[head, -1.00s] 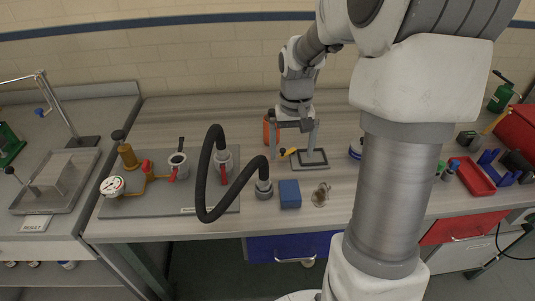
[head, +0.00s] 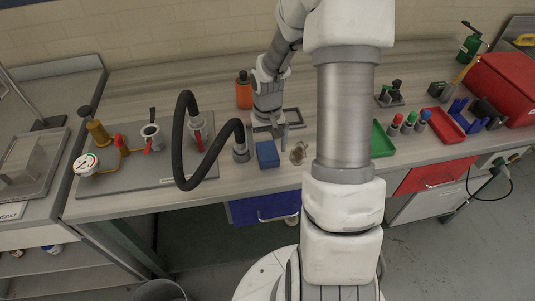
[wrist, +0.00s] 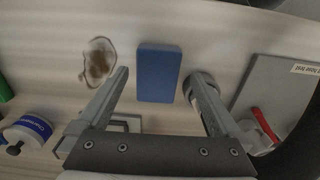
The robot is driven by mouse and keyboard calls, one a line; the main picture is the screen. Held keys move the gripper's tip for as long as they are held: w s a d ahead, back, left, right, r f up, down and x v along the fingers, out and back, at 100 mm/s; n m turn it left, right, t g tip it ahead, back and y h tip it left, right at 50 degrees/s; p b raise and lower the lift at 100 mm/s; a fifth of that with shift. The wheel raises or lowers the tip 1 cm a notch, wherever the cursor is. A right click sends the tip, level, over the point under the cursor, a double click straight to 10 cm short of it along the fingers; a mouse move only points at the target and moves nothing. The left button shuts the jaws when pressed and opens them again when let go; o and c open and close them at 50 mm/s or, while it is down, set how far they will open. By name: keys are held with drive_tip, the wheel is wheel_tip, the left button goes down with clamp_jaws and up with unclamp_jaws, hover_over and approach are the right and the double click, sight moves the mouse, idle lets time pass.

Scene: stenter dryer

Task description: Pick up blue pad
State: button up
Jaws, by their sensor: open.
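My gripper (head: 269,132) is just behind the pad in the head view. In the wrist view my gripper (wrist: 160,78) has its two fingers wide apart with nothing held between them. No contact with the pad shows.
An orange bottle (head: 244,92) and a grey frame (head: 292,117) are behind. A green tray (head: 381,140) and a red tray (head: 443,121) lie farther right.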

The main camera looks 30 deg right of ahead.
sight(269, 154)
drive_tip(key=shift+s+d+f, duration=0.1)
drive_tip(key=shift+d+f, duration=0.05)
drive_tip(key=shift+f, duration=1.7)
drive_tip(key=c, duration=1.4)
drive_tip(key=shift+r, duration=0.55)
drive_tip(key=r, duration=0.3)
drive_tip(key=shift+d+r, duration=0.3)
drive_tip(key=shift+d, duration=0.05)
drive_tip(key=s+d+r, duration=0.1)
drive_tip(key=d+r, duration=0.1)
drive_tip(key=d, duration=0.1)
drive_tip(key=s+d+r, duration=0.1)
drive_tip(key=d+r, duration=0.1)
drive_tip(key=d, duration=0.2)
drive_tip(key=s+d+r, duration=0.1)
drive_tip(key=d+r, duration=0.1)
drive_tip(key=d, duration=0.1)
drive_tip(key=shift+d+r, duration=0.2)
drive_tip(key=shift+d, duration=0.1)
